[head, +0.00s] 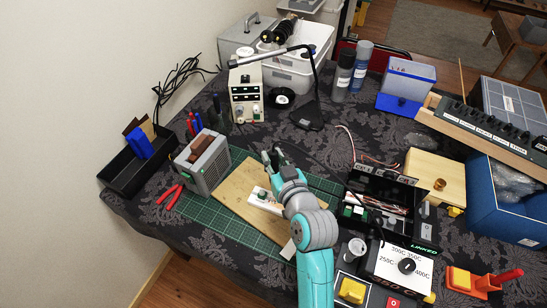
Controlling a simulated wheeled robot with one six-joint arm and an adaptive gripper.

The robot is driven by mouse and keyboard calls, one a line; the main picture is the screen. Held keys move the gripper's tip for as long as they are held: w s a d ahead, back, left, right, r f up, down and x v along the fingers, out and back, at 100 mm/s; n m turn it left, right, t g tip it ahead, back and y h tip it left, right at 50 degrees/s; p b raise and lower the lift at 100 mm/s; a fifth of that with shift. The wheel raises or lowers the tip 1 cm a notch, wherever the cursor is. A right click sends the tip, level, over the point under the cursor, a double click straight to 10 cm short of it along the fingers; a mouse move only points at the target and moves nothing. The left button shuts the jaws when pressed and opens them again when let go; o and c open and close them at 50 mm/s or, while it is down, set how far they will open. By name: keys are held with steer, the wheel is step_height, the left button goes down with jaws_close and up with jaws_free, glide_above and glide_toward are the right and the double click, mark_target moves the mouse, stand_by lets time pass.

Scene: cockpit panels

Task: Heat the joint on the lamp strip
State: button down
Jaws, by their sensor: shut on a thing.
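A short white strip (266,205) with a green part on it lies on the wooden board (236,190); it looks like the lamp strip. The joint on it is too small to make out, and my arm is close to its right end. My gripper (272,158) is beyond the strip, near the far edge of the board. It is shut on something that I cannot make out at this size. A white control box (387,266) with a black dial marked 200C, 250C, 350C and 400C stands at the lower right, with a dark cable rising from it.
A green cutting mat (200,225) lies under the board. A grey box (205,163) and red pliers (170,196) are to the left. A black open case (375,205) with wires is to the right. An orange stand (468,281) is at the lower right. A black lamp base (307,118) stands behind.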

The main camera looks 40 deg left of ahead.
steer(key=shift+f, duration=0.1)
steer(key=shift+r, duration=3.6)
